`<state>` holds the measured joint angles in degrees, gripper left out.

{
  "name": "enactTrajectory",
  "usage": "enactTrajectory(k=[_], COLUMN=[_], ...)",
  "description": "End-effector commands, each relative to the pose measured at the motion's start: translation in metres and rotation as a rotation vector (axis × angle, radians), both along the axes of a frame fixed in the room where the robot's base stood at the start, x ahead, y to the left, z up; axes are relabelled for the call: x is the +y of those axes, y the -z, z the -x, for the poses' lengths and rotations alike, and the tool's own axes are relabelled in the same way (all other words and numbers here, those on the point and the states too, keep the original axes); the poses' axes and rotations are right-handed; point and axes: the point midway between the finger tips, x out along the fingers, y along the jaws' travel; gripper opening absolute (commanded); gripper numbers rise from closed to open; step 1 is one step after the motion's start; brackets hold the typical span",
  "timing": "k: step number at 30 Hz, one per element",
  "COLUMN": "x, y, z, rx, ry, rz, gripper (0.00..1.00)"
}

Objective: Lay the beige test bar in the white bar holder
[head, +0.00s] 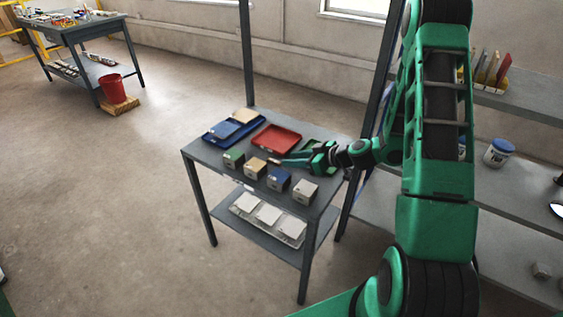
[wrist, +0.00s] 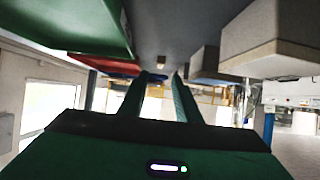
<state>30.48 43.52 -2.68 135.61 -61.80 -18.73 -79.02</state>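A small beige bar (head: 273,162) lies just off my fingertips in the head view. In the wrist view, which is upside down, the small beige block (wrist: 162,62) shows just beyond and between the fingertips, with a gap on each side. My gripper (head: 285,161) is low over the table, pointing left, its fingers (wrist: 162,78) apart and seemingly empty. The white bar holder (head: 304,191) is the rightmost block in the front row. It seems to be the large pale block (wrist: 272,40) in the wrist view. Its top slot is too small to make out.
Green (head: 233,159), beige (head: 255,168) and blue (head: 279,179) blocks stand left of the white one. Shelves (head: 510,187) stand right.

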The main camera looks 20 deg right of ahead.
Motion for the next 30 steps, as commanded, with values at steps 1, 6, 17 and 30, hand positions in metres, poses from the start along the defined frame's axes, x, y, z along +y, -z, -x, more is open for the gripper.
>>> enactTrajectory(k=[1, 6, 17, 30], x=[-0.007, -0.019, -0.026, -0.018], y=[-0.005, -0.017, -0.024, -0.050], z=[0.007, 0.025, 0.037, 0.102], rx=[0.000, 0.000, 0.002, 0.335], ry=[0.005, 0.002, -0.001, -0.053], rz=[0.001, 0.000, 0.001, 0.108], gripper=[0.30, 0.30, 0.30, 0.30])
